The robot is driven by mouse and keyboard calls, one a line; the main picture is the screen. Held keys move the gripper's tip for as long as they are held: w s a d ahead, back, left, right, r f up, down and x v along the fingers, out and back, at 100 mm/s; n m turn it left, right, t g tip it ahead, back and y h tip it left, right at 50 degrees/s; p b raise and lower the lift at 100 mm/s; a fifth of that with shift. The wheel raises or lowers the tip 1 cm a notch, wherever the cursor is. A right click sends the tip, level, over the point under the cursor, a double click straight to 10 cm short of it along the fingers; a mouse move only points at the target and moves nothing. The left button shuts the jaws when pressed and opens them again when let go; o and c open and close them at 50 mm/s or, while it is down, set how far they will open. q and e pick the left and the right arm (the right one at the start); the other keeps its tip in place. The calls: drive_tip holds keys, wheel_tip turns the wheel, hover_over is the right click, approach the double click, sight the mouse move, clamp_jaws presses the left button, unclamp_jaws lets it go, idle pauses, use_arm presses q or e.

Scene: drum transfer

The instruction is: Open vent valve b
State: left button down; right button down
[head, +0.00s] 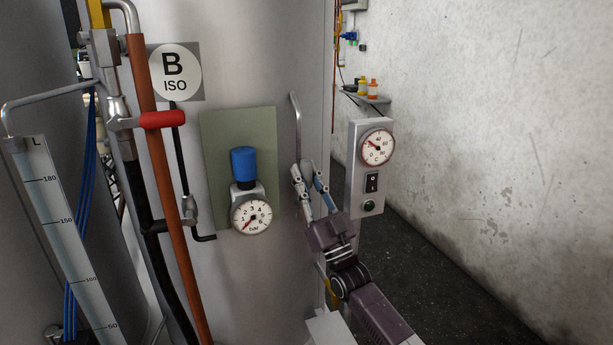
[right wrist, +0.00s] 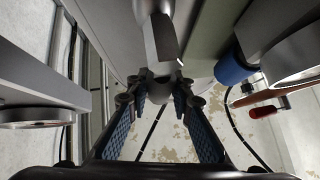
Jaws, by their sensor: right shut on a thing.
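A bare grey metal lever (head: 297,112) stands up on the side of the large grey vessel, right of the green plate; it is probably the handle of vent valve b, but no vent label shows. My right gripper (head: 308,168) is shut on the lower part of this lever. In the right wrist view the metal piece (right wrist: 160,40) comes down from the top to the fingertips (right wrist: 153,95), where the exact contact is partly hidden. My left gripper is not in view.
A pressure gauge (head: 251,215) with a blue knob (head: 244,163) sits on the green plate (head: 214,150). A red-handled valve (head: 162,120) is below the "B ISO" sign (head: 175,72). A control box (head: 369,165) with dial stands close right of my gripper. Floor beyond is clear.

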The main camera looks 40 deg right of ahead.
drive_tip(key=shift+a+f, duration=0.1)
drive_tip(key=shift+f, duration=0.05)
drive_tip(key=c, duration=1.7)
unclamp_jaws()
drive_tip(key=v, duration=1.2)
